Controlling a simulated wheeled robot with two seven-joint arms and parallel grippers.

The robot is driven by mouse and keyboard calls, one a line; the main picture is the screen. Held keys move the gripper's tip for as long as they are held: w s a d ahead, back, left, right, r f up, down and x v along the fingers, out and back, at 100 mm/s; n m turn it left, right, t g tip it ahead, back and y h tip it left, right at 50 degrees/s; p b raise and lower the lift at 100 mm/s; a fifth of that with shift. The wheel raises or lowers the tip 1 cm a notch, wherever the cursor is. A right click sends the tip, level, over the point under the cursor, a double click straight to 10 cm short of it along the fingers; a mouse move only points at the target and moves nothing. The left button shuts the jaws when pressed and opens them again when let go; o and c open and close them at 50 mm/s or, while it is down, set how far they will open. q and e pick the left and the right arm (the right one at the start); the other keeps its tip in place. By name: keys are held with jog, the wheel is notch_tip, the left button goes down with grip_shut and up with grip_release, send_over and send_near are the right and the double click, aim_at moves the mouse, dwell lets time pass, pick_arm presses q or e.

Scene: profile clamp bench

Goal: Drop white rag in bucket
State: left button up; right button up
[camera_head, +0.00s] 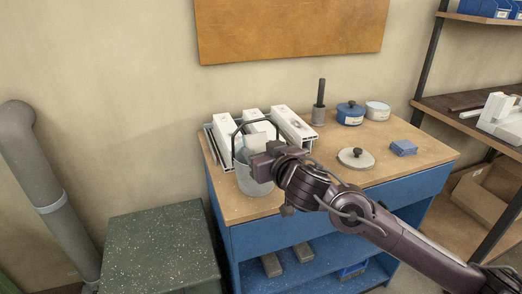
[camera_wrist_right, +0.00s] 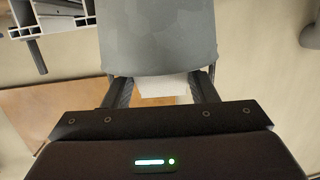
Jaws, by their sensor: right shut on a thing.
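A grey bucket (camera_head: 252,184) with a dark raised handle stands at the front left of the bench top. It fills the upper middle of the right wrist view (camera_wrist_right: 160,38). My right gripper (camera_head: 260,158) reaches in from the right and is at the bucket, overlapping its rim in the head view. In the right wrist view, its fingers (camera_wrist_right: 162,90) are shut on a small white piece (camera_wrist_right: 163,86), which looks like the white rag. Most of the rag is hidden, and I cannot tell how far it is inside the bucket. My left gripper is not in view.
White profiles (camera_head: 292,125) lie behind the bucket on the bench (camera_head: 370,170). A dark upright tool (camera_head: 320,100), blue pot (camera_head: 350,113), pale tin (camera_head: 378,110), round lid (camera_head: 356,158) and blue cloths (camera_head: 404,147) stand or lie farther right. A green box (camera_head: 160,240) is at left.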

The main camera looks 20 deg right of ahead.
jog(key=o, duration=1)
